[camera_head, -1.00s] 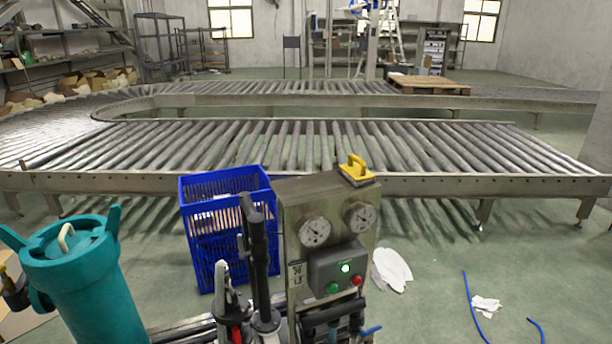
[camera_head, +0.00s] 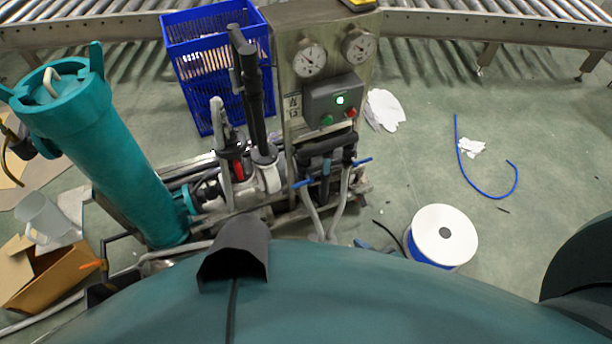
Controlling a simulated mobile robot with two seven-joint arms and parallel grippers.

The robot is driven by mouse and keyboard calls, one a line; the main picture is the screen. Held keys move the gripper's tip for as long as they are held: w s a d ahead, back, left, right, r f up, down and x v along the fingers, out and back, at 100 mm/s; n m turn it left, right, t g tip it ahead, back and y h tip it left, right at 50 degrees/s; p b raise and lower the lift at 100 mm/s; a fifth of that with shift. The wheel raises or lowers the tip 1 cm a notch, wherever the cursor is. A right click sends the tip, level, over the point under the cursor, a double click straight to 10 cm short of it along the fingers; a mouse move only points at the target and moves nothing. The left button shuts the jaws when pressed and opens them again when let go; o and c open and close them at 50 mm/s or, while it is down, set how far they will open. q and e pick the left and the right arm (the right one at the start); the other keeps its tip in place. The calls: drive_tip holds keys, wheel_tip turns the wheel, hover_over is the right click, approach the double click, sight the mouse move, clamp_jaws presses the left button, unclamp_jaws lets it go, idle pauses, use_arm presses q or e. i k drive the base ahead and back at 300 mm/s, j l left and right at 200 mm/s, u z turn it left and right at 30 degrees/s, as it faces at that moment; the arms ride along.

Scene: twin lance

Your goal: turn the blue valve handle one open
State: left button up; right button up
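Two small blue valve handles show on the pump unit in the head view, low on its pipework below the control box. One blue handle (camera_head: 303,183) is at the left of the pipes. The other blue handle (camera_head: 362,160) sticks out at the right. I cannot tell which one is called handle one, or whether either is open. The grey control panel (camera_head: 292,90) with two gauges stands above them. Neither of my grippers is in view, and nothing touches the handles.
A teal cylinder (camera_head: 105,150) stands at the left of the pump unit. A blue crate (camera_head: 205,75) is behind it. A white-topped spool (camera_head: 440,236) and a blue hose (camera_head: 466,178) lie on the floor at the right. An open cardboard box (camera_head: 48,275) is at the lower left.

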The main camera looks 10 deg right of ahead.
sight(310, 181)
drive_tip(key=j+z, duration=0.15)
drive_tip(key=z, duration=1.5)
drive_tip(key=k+j+z, duration=0.15)
drive_tip(key=k+j, duration=0.45)
drive_tip(key=i, duration=0.55)
